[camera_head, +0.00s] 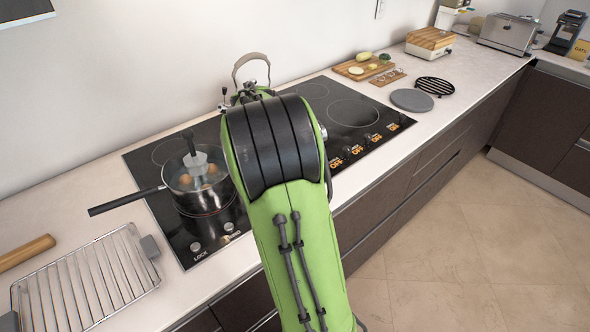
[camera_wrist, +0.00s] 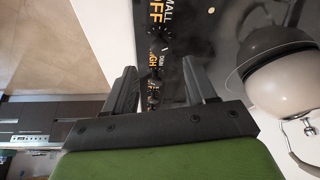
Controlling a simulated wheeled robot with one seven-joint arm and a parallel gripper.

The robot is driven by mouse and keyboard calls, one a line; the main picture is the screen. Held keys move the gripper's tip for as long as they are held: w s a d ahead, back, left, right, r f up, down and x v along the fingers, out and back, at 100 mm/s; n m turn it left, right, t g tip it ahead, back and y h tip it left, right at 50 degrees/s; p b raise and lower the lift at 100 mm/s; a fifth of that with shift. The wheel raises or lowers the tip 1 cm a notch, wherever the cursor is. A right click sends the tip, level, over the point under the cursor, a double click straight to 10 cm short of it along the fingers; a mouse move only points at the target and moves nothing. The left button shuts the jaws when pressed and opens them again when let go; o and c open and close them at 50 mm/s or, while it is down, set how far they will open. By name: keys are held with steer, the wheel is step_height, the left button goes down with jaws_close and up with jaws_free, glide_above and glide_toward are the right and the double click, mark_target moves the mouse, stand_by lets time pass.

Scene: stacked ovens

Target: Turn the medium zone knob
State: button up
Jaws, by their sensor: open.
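The black cooktop (camera_head: 290,95) has a row of knobs with orange labels along its front right edge. In the wrist view, a small dark knob (camera_wrist: 153,76) sits below a partly cut label that seems to end in "DIUM", with orange text like "HIGH". My gripper (camera_wrist: 159,68) is open, its two dark fingers apart on either side of this knob in the picture. Whether they touch it is unclear. Another knob (camera_wrist: 159,32) lies beyond, below "MALL" and "OFF". In the head view, my green arm hides my gripper and part of the knob row.
A pot with eggs (camera_head: 200,185) stands on the left burners, its handle pointing left. A wire rack (camera_head: 85,285), cutting board (camera_head: 363,68) and grey disc (camera_head: 411,100) lie on the counter.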

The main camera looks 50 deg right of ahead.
steer(key=p+v, duration=0.2)
steer(key=v, duration=0.7)
steer(key=shift+r, duration=0.15)
